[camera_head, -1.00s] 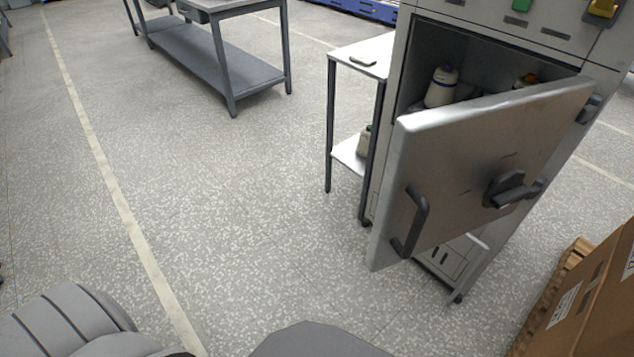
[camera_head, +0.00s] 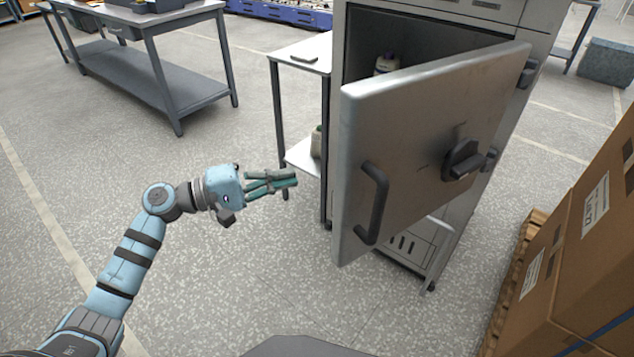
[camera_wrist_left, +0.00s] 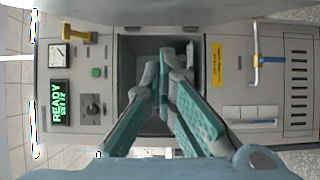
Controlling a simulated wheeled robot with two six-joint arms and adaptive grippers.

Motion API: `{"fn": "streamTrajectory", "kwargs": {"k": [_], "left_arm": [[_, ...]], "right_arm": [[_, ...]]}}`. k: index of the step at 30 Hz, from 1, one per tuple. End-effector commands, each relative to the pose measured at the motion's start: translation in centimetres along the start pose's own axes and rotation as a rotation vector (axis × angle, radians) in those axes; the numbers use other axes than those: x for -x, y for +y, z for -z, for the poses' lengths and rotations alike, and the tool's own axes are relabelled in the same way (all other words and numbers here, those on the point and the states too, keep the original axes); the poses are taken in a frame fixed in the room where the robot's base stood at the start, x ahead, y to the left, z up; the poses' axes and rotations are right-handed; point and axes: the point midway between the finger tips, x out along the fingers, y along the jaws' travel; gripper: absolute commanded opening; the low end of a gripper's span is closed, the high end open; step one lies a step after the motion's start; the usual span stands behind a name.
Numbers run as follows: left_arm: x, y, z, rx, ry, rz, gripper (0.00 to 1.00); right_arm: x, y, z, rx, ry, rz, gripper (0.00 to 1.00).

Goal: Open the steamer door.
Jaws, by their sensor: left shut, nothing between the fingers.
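The steamer (camera_head: 500,15) is a grey metal cabinet at the right of the head view. Its door (camera_head: 420,115) stands partly open, hinged on the right, with a dark bar handle (camera_head: 373,203) near its free edge and a black latch (camera_head: 463,160). My left gripper (camera_head: 294,181) is shut and empty, left of the door's free edge and apart from the handle. In the left wrist view, its fingers (camera_wrist_left: 175,62) show in front of the steamer's open chamber (camera_wrist_left: 150,48). My right gripper is out of view.
A bottle (camera_head: 386,63) stands inside the chamber. A small side table (camera_head: 308,50) adjoins the steamer's left side. Cardboard boxes (camera_head: 565,240) on a pallet stand at the right. A workbench (camera_head: 150,75) is at the back left. Open floor lies in front of the door.

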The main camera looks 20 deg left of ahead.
Motion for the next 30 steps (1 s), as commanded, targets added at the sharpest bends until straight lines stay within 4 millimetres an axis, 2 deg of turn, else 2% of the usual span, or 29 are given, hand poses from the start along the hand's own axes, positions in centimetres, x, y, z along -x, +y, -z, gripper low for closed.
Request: {"fn": "streamTrajectory", "kwargs": {"k": [3, 7, 10, 15, 30], "left_arm": [[-2.6, 0.1, 0.0, 0.001, -0.001, -0.005, 0.0], [-5.1, 0.0, -0.3, 0.001, -0.001, -0.001, 0.0], [-5.3, 0.0, -2.1, 0.001, 0.0, 0.001, 0.0], [-5.7, 0.0, -3.6, 0.0, 0.002, 0.001, 0.0], [-5.7, 0.0, -4.0, 0.002, 0.015, 0.001, 0.0]], "right_arm": [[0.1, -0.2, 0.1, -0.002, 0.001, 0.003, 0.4], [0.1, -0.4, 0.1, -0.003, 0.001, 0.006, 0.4], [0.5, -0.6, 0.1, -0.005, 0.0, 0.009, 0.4], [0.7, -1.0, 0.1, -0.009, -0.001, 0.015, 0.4], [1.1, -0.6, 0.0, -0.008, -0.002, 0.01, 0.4]]}}
